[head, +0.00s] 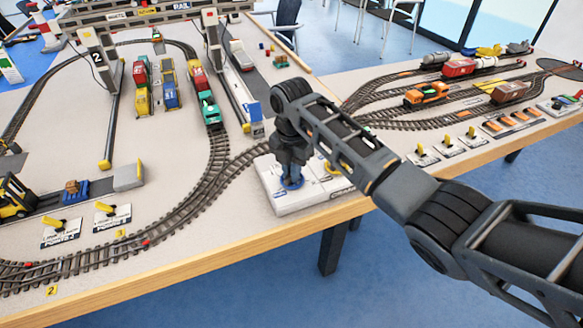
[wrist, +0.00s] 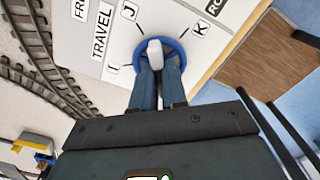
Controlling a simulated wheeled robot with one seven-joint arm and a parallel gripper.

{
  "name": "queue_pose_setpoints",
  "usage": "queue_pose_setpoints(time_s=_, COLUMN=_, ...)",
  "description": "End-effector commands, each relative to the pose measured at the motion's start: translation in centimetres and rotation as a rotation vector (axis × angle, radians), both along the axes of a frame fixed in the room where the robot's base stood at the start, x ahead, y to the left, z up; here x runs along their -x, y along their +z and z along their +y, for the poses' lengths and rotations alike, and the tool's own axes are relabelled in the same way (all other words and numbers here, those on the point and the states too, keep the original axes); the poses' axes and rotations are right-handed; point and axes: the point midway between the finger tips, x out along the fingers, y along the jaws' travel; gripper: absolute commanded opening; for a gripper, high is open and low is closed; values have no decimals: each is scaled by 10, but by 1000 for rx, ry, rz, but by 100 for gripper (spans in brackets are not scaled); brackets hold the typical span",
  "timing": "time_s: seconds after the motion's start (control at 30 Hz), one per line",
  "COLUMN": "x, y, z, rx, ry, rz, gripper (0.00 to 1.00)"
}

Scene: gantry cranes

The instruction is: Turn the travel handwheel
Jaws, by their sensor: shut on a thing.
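The travel handwheel is a blue ring (wrist: 141,54) on a white panel (wrist: 106,18) marked TRAVEL, with the letters I, J and K around it. A pale grip or knob (wrist: 155,48) shows inside the ring. My gripper (wrist: 158,72) points down at the wheel, its two blue-grey fingers shut on this pale part. In the head view, my gripper (head: 291,180) is over the white control box, and only a little of the blue wheel (head: 287,185) shows below it. The rest of the wheel is hidden by my gripper.
Model tracks (head: 213,165) run left of the control box. Gantry crane legs (head: 101,60) and toy wagons (head: 204,92) stand behind. Small yellow levers (head: 421,150) are to the right. The table's wooden front edge (head: 225,258) is close to the box.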

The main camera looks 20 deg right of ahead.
Motion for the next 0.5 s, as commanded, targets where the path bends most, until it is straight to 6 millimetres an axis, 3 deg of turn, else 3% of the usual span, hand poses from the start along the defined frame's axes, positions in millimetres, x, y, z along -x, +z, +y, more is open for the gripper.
queue_pose_setpoints(time_s=0.5, x=1, y=1, z=0, rx=-1, ry=301, rz=1, gripper=0)
